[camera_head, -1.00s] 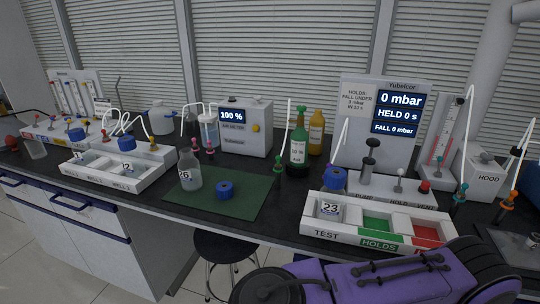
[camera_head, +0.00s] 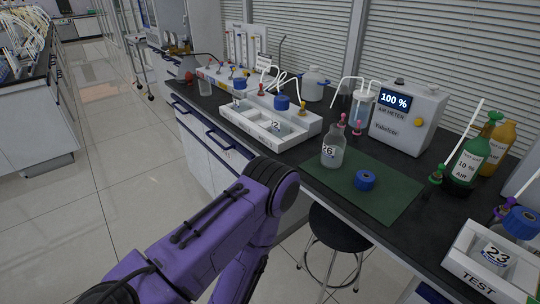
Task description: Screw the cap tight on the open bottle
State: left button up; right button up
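A purple arm of mine reaches up from the bottom, in front of the bench and below the mat. Neither gripper can be seen.
A white tray (camera_head: 247,123) with blue-capped bottles stands left of the mat. The air meter (camera_head: 410,118) reads 100 % behind it. A green bottle (camera_head: 468,160) stands to the right, above the TEST tray (camera_head: 462,266). A stool (camera_head: 335,228) stands below the bench front.

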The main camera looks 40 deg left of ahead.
aim_at(334, 142)
jog(key=u, duration=0.8)
